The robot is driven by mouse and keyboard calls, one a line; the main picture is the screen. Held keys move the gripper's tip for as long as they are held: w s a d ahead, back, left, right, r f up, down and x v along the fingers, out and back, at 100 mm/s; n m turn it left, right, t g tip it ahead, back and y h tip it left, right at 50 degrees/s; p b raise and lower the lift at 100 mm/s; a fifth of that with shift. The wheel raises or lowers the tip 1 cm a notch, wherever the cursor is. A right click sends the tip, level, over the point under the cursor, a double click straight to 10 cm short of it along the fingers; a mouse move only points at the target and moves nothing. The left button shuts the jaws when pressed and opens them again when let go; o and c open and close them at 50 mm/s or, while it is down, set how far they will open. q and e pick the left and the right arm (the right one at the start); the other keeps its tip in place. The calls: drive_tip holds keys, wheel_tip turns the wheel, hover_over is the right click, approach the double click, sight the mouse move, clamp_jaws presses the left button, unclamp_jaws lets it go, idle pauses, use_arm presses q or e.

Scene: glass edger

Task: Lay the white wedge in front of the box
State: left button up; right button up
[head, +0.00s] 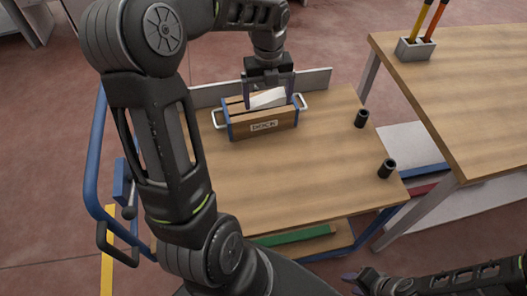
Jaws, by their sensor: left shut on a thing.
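The white wedge (266,98) is between the fingers of my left gripper (268,101), over the top of the wooden box. My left gripper is shut on the wedge and points down. I cannot tell whether the wedge touches the inside of the box. The box (245,130) has blue edge strips, a pale handle at each end and a label on its front. It stands near the back of the wooden cart top (300,178). My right gripper (358,284) is low at the bottom edge, away from the cart top; its finger gap is unclear.
The cart top in front of the box is bare. Two black cylinders (361,119) (386,168) stand along its right side. A grey rail (315,80) runs behind the box. A wooden table (465,100) at the right carries a holder (414,49) with yellow and orange-handled tools.

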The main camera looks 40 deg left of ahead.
use_arm(q)
drive_tip(key=p, duration=0.1)
hover_over(267, 144)
wheel_tip(267, 144, down, 14)
drive_tip(key=shift+f, duration=0.1)
wheel_tip(267, 144, down, 3)
drive_tip(key=shift+r+p, duration=0.1)
drive_tip(key=shift+p, duration=0.3)
drive_tip(key=shift+f, duration=0.5)
drive_tip(key=shift+f, duration=0.1)
drive_tip(key=o, duration=1.3)
